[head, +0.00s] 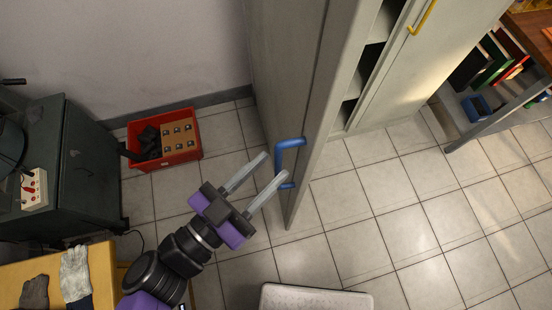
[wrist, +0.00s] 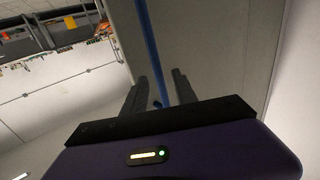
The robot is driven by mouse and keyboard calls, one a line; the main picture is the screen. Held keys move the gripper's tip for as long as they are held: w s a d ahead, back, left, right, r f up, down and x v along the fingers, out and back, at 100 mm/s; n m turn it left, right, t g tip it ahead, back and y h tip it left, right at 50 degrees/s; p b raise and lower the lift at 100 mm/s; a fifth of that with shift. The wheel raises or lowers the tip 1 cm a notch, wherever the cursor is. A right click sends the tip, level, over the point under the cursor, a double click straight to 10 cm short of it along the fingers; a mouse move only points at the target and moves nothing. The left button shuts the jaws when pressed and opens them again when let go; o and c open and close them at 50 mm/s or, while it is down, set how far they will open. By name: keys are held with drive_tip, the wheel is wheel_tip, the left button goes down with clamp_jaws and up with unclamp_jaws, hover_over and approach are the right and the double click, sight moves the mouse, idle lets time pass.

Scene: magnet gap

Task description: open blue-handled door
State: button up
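The blue handle (head: 277,160) is a bracket on the light grey door (head: 285,60), which stands swung out from the cabinet, with shelves visible behind it. My gripper (head: 276,164) is open, its two pale fingers pointing up and right at the handle. In the head view the lower finger overlaps the handle's lower end. In the wrist view, the blue handle (wrist: 152,50) runs between the two dark fingers of my gripper (wrist: 157,85), with space visible on both sides. I cannot tell whether either finger touches it.
A yellow-handled cabinet door (head: 425,50) is right of the opening. A red crate (head: 190,152) sits on the tiled floor at left, beside a dark cabinet (head: 90,165). A table with gloves (head: 75,272) is lower left.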

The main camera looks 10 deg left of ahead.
drive_tip(key=shift+b+v, duration=0.45)
drive_tip(key=shift+v, duration=1.85)
drive_tip(key=s+d+f+g+y, duration=0.1)
drive_tip(key=s+d+f+y, duration=0.2)
drive_tip(key=s+d+f, duration=0.35)
drive_tip(key=s+d+f+y, duration=0.2)
drive_tip(key=s+d+f, duration=0.1)
drive_tip(key=d, duration=0.6)
drive_tip(key=s+d+r+n+y, duration=0.1)
drive_tip(key=d+r+n+y, duration=0.2)
drive_tip(key=d, duration=0.2)
drive_tip(key=s+d+r+n+t+y, duration=0.1)
drive_tip(key=d+r+n+y, duration=0.1)
drive_tip(key=d, duration=0.4)
drive_tip(key=shift+d+r+n+y, duration=0.35)
drive_tip(key=shift+r+n, duration=0.35)
drive_tip(key=shift+n, duration=0.5)
